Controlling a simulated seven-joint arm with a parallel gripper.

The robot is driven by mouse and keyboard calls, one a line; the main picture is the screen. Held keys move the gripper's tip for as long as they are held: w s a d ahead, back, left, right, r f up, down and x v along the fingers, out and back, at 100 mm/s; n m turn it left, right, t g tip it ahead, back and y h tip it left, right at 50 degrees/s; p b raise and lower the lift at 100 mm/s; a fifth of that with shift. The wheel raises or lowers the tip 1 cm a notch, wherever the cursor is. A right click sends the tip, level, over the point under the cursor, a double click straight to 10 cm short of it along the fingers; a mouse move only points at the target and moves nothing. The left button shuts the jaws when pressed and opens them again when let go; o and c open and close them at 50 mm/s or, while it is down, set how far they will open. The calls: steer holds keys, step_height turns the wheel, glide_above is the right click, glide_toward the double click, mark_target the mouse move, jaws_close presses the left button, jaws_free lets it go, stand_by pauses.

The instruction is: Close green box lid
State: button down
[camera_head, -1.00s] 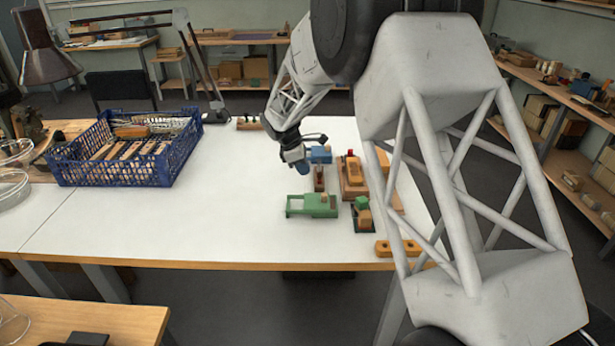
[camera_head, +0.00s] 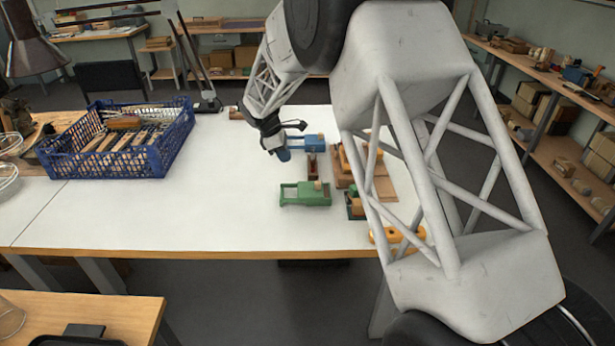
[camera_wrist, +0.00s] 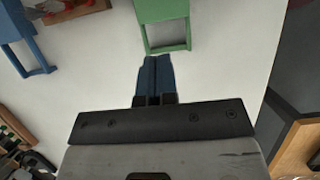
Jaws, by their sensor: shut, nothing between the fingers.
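The green box (camera_head: 312,196) sits on the white table; an open green frame with a crossbar sticks out from its left side. A small wooden knob (camera_head: 318,185) shows on top of it. In the wrist view, the green box (camera_wrist: 160,12) is at the top centre, partly cut off, with its frame end towards my fingertips. My gripper (camera_head: 283,155) is above the table, behind and left of the green box. In the wrist view my gripper (camera_wrist: 152,60) has its two blue fingers together, empty, just short of the green crossbar. Contact cannot be told.
A blue box (camera_head: 307,143) with a similar frame stands behind the green one. Wooden and yellow blocks (camera_head: 345,160) stand to the right, partly hidden by my arm. A blue crate (camera_head: 150,160) is at the left. The table between crate and green box is clear.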

mark_target(320, 182)
steer(key=shift+d+f, duration=0.1)
steer(key=shift+f, duration=0.05)
steer(key=x, duration=1)
steer(key=shift+d, duration=1.95)
steer(key=shift+d, duration=1.8)
steer(key=shift+a, duration=0.1)
